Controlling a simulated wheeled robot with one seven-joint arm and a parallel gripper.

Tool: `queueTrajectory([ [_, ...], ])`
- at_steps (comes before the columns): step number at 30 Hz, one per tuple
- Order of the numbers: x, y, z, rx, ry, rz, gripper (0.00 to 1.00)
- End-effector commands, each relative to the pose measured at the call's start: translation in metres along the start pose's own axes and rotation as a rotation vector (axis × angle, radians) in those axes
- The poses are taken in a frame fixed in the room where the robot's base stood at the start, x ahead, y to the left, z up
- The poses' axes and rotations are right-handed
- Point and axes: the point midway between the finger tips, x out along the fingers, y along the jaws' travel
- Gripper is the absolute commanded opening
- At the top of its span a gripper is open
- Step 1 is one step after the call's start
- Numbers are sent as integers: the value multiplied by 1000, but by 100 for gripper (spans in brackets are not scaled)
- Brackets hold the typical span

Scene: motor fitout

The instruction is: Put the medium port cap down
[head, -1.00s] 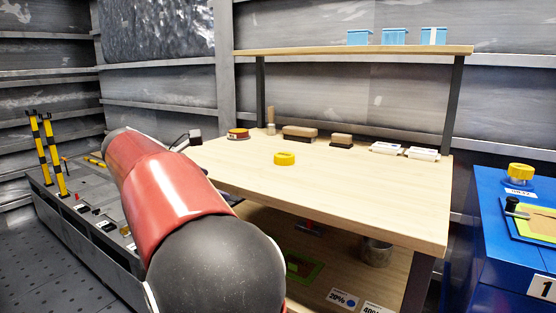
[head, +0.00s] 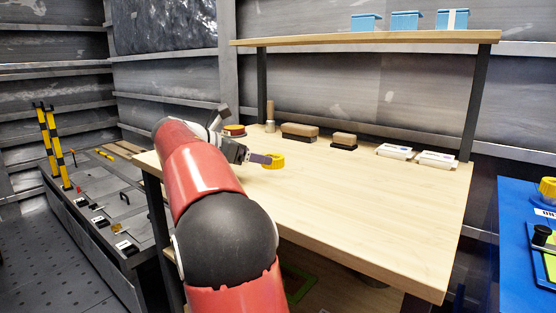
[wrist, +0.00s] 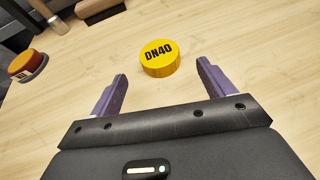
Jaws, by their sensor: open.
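The yellow port cap (head: 274,161) lies flat on the wooden workbench (head: 350,205). In the wrist view the cap (wrist: 160,58) shows "DN40" in black on its top. My gripper (wrist: 162,82) is open, with its two purple fingers apart. The cap sits just ahead of the fingertips, roughly centred between them and apart from both. In the head view my gripper (head: 262,158) is low over the bench beside the cap, partly hidden behind my arm.
A red and yellow round object (head: 234,130), wooden-backed brushes (head: 300,132) and white boxes (head: 394,151) stand along the bench's back. A shelf (head: 365,39) above holds blue boxes (head: 405,21). Another yellow cap (head: 547,188) is on a blue cabinet at right. The bench's front is clear.

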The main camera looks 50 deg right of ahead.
Motion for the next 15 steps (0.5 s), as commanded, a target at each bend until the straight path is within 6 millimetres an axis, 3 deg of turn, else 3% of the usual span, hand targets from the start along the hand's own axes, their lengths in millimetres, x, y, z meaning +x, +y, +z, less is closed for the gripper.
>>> queueTrajectory([
  [9,45,1,1,1,1,-2,81],
  [15,61,1,2,1,0,2,81],
])
